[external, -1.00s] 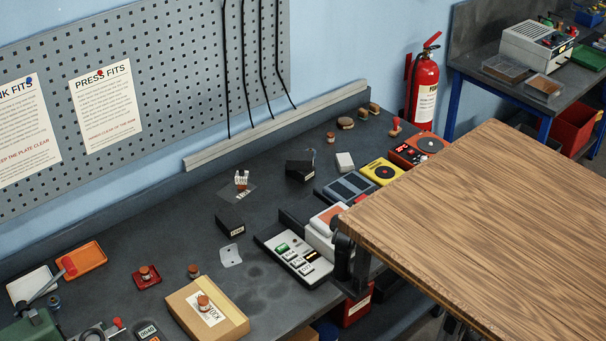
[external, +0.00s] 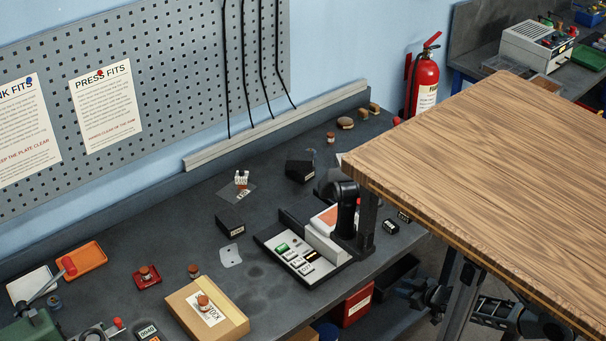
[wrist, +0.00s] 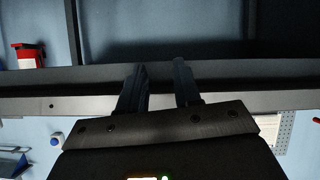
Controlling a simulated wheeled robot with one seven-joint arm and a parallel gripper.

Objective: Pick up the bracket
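A small, thin, pale grey plate with holes (external: 231,256), which looks like the bracket, lies flat on the dark bench in the external view. Nothing holds it, and I cannot make it out in the wrist view. My gripper (wrist: 160,88) shows in the wrist view with its two dark fingers apart and nothing between them. It is not clearly seen in the external view, so I cannot tell its exact distance from the plate.
A black block (external: 230,223) stands just behind the plate, a cardboard box (external: 238,321) in front. A button panel (external: 270,243) is to the right. A large wooden top (external: 470,150) covers the bench's right side. A red and white object (wrist: 27,58) shows in the wrist view.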

